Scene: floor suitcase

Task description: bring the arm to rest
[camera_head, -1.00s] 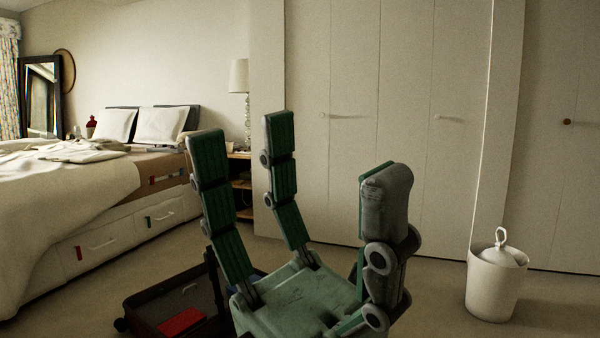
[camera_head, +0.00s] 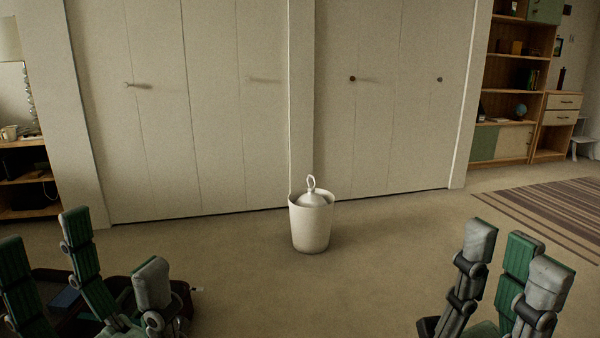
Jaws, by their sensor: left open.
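My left gripper (camera_head: 80,250) is at the lower left, with its green-padded fingers pointing up and spread apart. It is open and I see nothing between the fingers. My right gripper (camera_head: 515,250) is at the lower right, fingers also upright and apart, and it looks empty. Its palm is mostly cut off by the bottom edge. The dark suitcase (camera_head: 48,274) lies on the floor behind my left gripper, which hides much of it. A dark blue item (camera_head: 66,298) shows there between the fingers.
A white bin with a ringed lid (camera_head: 310,228) stands on the carpet in the middle, before closed closet doors (camera_head: 240,130). A shelf (camera_head: 30,180) is at the left, a bookcase (camera_head: 505,75) and a striped rug (camera_head: 550,215) at the right.

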